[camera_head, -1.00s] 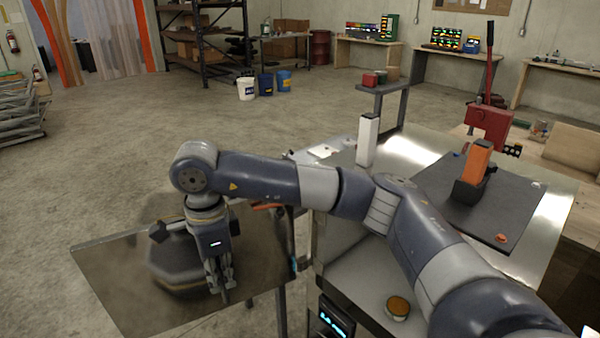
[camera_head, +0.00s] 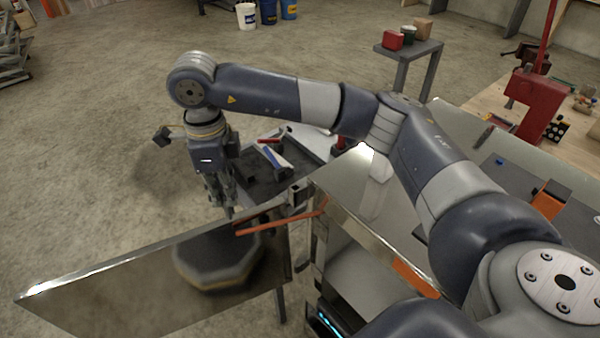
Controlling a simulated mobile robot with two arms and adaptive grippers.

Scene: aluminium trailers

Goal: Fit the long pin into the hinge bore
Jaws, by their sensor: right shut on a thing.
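My right gripper (camera_head: 226,207) points down above the top edge of a shiny metal panel (camera_head: 110,285). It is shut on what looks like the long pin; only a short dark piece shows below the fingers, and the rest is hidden. The panel joins the trailer body (camera_head: 350,235) at its right end, where small hinge parts (camera_head: 297,196) show. The gripper is left of these parts and apart from them. The bore itself is too small to make out. My left gripper is not in view.
A grey stand (camera_head: 408,50) with small boxes and a red vise-like tool (camera_head: 531,103) are farther right.

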